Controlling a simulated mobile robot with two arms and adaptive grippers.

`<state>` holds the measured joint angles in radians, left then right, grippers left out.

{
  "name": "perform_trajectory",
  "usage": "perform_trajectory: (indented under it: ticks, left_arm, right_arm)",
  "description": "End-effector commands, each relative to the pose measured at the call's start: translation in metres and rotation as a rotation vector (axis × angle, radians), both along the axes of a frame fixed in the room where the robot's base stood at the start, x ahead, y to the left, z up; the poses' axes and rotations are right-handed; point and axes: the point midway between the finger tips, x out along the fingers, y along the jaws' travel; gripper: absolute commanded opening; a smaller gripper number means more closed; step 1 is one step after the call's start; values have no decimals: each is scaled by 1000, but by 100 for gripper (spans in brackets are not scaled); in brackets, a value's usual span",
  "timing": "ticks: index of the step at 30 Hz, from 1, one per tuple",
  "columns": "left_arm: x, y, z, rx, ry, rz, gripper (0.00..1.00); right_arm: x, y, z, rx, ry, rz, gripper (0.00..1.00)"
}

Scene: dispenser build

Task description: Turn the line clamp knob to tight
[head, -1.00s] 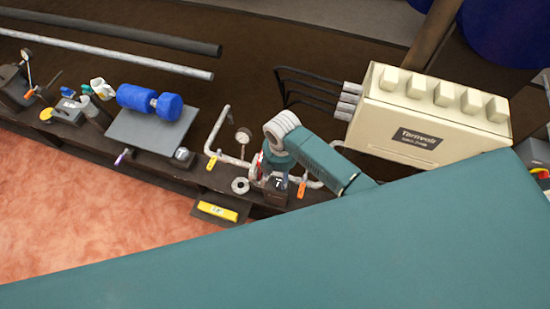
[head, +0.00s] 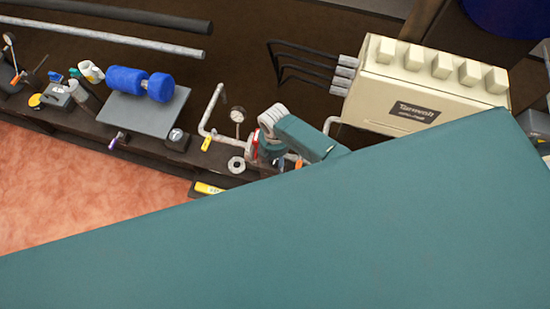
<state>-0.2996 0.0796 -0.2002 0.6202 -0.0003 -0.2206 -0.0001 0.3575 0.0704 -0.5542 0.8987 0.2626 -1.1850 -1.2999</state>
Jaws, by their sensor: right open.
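My right gripper (head: 266,150) is open at the end of my teal arm, low over the bench by the bent pipe. A small red part (head: 252,143) shows right at its left side. It may be the line clamp knob, but the gripper covers much of this spot, so I cannot tell which it is, how it is turned, or whether the fingers touch it. My left gripper is not in view.
A pale pipe (head: 211,112) with a dial gauge (head: 237,115) and a grey ring (head: 236,165) are left of the gripper. A cream box (head: 426,89) stands behind right. My teal body hides the lower right.

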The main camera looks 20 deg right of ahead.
Motion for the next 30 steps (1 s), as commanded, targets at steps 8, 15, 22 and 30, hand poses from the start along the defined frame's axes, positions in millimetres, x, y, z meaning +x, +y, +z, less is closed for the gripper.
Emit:
perform_trajectory:
  ticks: [8, 15, 22, 30]
  left_arm:
    - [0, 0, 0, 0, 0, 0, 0]
    - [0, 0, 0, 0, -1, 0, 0]
    - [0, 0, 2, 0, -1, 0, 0]
    - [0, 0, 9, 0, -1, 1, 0]
  right_arm:
    - [0, 0, 0, 0, 0, 0, 37]
    - [0, 0, 0, 0, 1, -1, 10]
    - [0, 0, 1, 0, 1, -37, 10]
    - [-1, 0, 2, 0, 3, -194, 10]
